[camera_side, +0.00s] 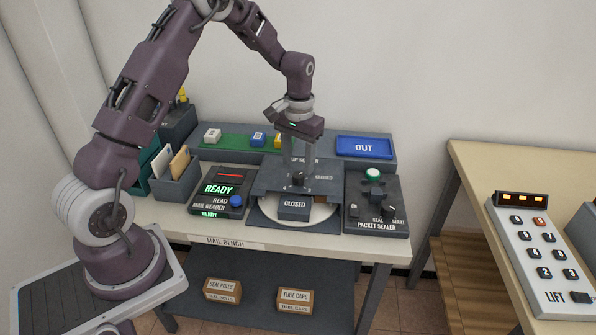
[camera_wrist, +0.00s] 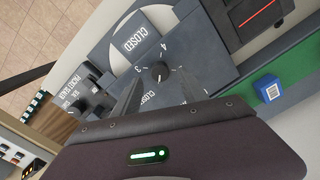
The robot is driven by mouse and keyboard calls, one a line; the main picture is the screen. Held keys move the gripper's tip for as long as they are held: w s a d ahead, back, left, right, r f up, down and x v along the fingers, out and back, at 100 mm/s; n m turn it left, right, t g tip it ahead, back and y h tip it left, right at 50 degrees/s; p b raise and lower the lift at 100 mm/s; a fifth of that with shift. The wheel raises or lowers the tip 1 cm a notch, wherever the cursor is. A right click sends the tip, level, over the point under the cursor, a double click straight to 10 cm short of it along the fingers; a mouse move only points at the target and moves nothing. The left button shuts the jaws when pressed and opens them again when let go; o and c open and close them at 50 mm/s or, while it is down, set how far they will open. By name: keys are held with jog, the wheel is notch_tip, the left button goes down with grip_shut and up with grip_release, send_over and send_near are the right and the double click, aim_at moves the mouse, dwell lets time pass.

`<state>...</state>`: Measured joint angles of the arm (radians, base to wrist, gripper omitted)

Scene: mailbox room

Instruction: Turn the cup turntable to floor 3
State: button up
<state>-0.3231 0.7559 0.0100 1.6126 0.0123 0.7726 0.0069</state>
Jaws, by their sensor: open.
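The cup turntable (camera_side: 268,218) is a pale round disc under a dark cover plate, with a block marked CLOSED (camera_side: 294,207) at its front. A dark round knob (camera_side: 298,179) sits on the cover; in the wrist view the knob (camera_wrist: 159,73) has 3, 4 and CLOSED lettered around it. Which mark its pointer faces is too small to tell surely. My gripper (camera_side: 299,165) points down, just above the knob. Its fingers are apart and empty in the wrist view (camera_wrist: 160,88), one on each side of the knob; contact cannot be told. My gripper hides part of the dial lettering.
Behind are a green strip (camera_side: 228,141) with small blocks and a blue OUT tray (camera_side: 364,147). A lift keypad (camera_side: 540,255) is far right.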

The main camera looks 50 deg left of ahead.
aim_at(298, 175)
notch_tip(298, 175, down, 4)
jog(key=shift+r, duration=0.15)
jog(key=shift+c, duration=0.2)
grip_shut()
dwell(1.2)
